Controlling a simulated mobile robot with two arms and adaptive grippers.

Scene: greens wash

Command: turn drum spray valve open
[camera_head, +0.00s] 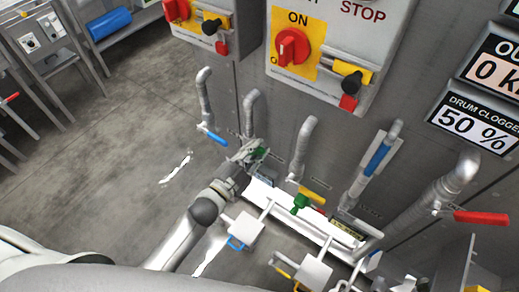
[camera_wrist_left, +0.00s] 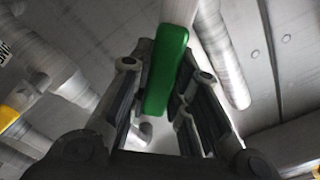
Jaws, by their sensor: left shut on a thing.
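My left gripper (camera_head: 252,153) reaches the row of pipes at the machine's front. It is shut on a green valve handle (camera_head: 261,152). In the left wrist view, the green handle (camera_wrist_left: 166,70) stands lengthwise between the two fingers (camera_wrist_left: 162,100), below a grey pipe. The handle's label, if any, cannot be read. In the head view the gripper hides part of the valve body. My right gripper is not in view.
Other valve handles stand nearby: a blue one (camera_head: 214,136) to the left, a yellow one (camera_head: 312,196), a long blue one (camera_head: 377,160) and a red one (camera_head: 482,217) to the right. A control panel (camera_head: 330,45) is above. The floor (camera_head: 110,130) at left is open.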

